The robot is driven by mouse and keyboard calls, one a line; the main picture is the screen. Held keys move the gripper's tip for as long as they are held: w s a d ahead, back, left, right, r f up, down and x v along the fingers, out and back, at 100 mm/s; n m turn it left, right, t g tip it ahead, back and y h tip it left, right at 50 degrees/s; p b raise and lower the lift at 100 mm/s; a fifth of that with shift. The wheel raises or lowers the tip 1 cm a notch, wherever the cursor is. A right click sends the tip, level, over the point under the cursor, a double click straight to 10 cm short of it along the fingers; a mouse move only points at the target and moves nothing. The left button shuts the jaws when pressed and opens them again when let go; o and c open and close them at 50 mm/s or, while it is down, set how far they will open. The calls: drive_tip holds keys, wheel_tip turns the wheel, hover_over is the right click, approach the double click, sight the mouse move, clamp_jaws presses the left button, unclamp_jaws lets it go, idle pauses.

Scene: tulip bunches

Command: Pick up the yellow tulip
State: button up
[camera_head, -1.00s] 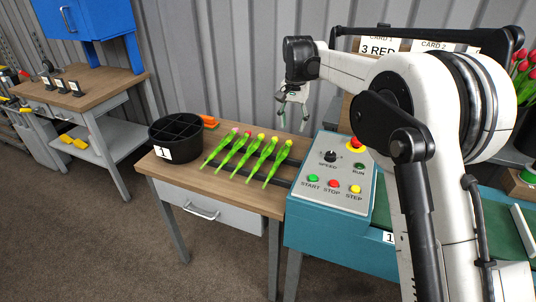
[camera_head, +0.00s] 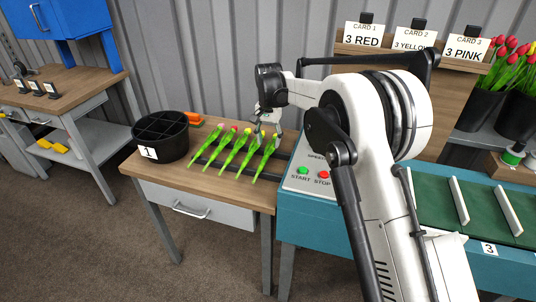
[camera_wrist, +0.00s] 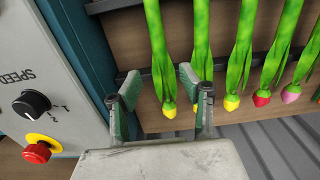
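Several green-stemmed tulips lie side by side on a dark rack on the wooden table. In the wrist view, my gripper (camera_wrist: 156,73) is open. Its fingers are on either side of the leftmost tulip (camera_wrist: 160,65), whose yellow bud shows between them; I cannot tell if they touch it. The right finger hides most of the neighbouring tulip's bud. Beyond it are another yellow tulip (camera_wrist: 231,102), a red tulip (camera_wrist: 262,98) and a pink tulip (camera_wrist: 291,93). In the head view, my gripper (camera_head: 266,132) is over the right end of the row, covering the buds there.
A black divided bucket (camera_head: 161,136) labelled 1 stands left of the tulips. An orange object (camera_head: 194,118) lies behind. The control panel (camera_head: 303,180) of a teal conveyor is close on the right; its red button (camera_wrist: 37,152) shows near my gripper. Colour cards (camera_head: 363,36) stand behind.

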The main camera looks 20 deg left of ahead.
sight(268, 151)
wheel_tip(268, 151, down, 5)
drive_tip(key=shift+a, duration=0.1)
drive_tip(key=shift+c, duration=0.5)
clamp_jaws()
drive_tip(key=shift+r, duration=0.15)
